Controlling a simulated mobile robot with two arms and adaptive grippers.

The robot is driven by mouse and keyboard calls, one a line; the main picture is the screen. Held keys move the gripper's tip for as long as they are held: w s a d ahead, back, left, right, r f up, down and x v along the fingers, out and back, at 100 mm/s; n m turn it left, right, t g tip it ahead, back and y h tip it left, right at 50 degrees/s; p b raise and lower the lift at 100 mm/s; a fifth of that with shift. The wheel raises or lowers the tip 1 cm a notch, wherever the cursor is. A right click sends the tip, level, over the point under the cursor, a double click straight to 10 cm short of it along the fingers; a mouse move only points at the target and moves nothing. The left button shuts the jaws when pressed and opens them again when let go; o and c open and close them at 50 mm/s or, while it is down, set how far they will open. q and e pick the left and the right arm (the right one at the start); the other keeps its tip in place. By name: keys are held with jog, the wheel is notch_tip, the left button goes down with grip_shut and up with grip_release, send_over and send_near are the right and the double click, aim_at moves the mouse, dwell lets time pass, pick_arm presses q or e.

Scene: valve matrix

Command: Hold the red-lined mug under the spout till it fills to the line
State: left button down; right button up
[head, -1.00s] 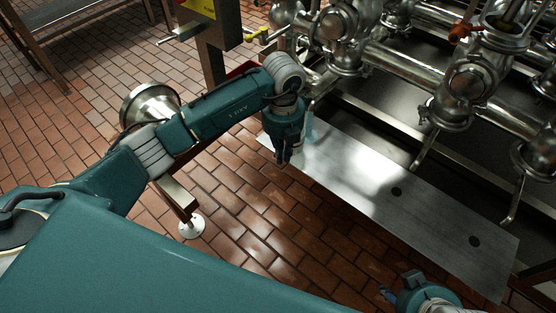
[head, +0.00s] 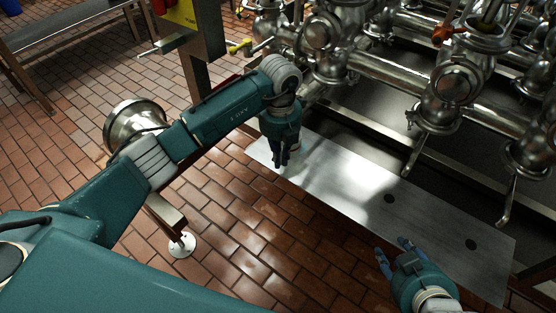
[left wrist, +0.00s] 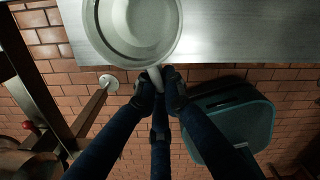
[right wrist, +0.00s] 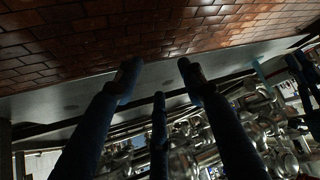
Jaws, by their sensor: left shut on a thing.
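A pale grey-white mug (left wrist: 172,42) shows in the left wrist view, seen from above over the metal plate. My left gripper (left wrist: 160,80) is shut on its handle. I cannot make out a red line or a liquid level in it. In the head view my left gripper (head: 281,160) hangs at the left end of the plate, and the mug is hidden there. Thin bent spouts (head: 412,158) hang from the valves above the plate; which one belongs to the task is unclear. My right gripper (head: 391,252) is open and empty near the plate's front edge; it also shows in the right wrist view (right wrist: 158,68).
The metal plate (head: 340,180) has dark round holes and is otherwise bare. Steel pipes and valves (head: 455,85) crowd its far side. A post with a yellow-marked box (head: 185,15) stands behind my left arm. Brick floor (head: 230,215) is open in front.

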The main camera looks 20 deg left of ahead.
pick_arm(q)
jog(key=shift+w+d+f+b, duration=0.15)
jog(key=shift+w+b, duration=0.15)
jog(key=shift+w, duration=0.2)
jog(key=shift+w+d, duration=0.2)
jog(key=shift+w, duration=0.25)
jog(key=shift+w+d+b, duration=0.25)
jog(key=shift+w+b, duration=0.55)
jog(key=shift+w, duration=0.05)
jog(key=shift+w+d, duration=0.2)
jog(key=shift+w, duration=0.2)
pick_arm(e)
jog(key=w+a+r+t+y, duration=0.2)
jog(key=w+a+r+t, duration=0.2)
jog(key=r, duration=0.9)
jog(key=shift+w+t, duration=1.7)
jog(key=shift+w, duration=0.65)
dwell(2.1)
